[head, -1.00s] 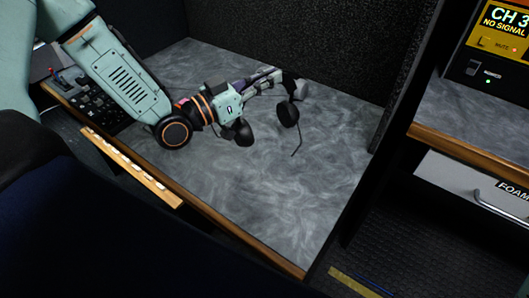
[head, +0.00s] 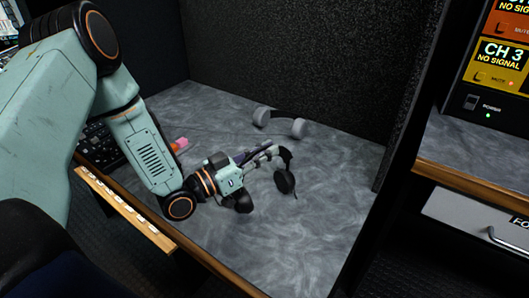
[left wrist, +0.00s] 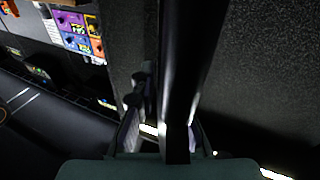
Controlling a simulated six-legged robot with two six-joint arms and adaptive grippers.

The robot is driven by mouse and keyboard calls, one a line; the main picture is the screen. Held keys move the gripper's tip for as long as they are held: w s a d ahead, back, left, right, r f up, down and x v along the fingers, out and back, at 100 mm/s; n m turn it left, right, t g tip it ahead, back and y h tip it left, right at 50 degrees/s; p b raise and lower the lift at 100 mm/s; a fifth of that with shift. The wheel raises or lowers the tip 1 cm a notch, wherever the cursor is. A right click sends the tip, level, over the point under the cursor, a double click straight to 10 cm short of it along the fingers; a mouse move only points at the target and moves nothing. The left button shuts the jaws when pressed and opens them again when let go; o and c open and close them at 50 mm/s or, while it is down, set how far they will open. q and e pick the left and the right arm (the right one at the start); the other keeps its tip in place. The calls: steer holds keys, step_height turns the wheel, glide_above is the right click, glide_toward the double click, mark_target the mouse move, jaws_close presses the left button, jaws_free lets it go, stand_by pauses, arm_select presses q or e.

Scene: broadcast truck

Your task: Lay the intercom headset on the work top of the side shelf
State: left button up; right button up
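A black headset (head: 285,182) with round ear cups and a thin boom hangs at my left gripper (head: 270,154) in the head view. The fingers are closed around its band. In the left wrist view the dark band (left wrist: 185,70) runs up between the fingers (left wrist: 160,135). The headset is over a grey marbled work top (head: 225,240) with a wooden front edge; I cannot tell whether it touches. A second grey work top (head: 475,150) with a wooden edge is at the right. My right gripper is not in view.
A pink-orange item (head: 180,144) lies by my arm. A monitor unit (head: 500,70) stands at right.

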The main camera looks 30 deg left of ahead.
arm_select(q)
steer(key=shift+o, duration=1.4)
steer(key=shift+s+d+r, duration=0.2)
steer(key=shift+s+r, duration=0.05)
steer(key=shift+s, duration=0.05)
steer(key=shift+o, duration=0.4)
steer(key=shift+w+a+f, duration=0.25)
steer(key=shift+w, duration=0.05)
steer(key=shift+s+r, duration=0.1)
steer(key=shift+s, duration=0.15)
steer(key=shift+s+a, duration=0.15)
steer(key=shift+s, duration=0.2)
steer(key=p+v, duration=0.4)
steer(key=v, duration=0.7)
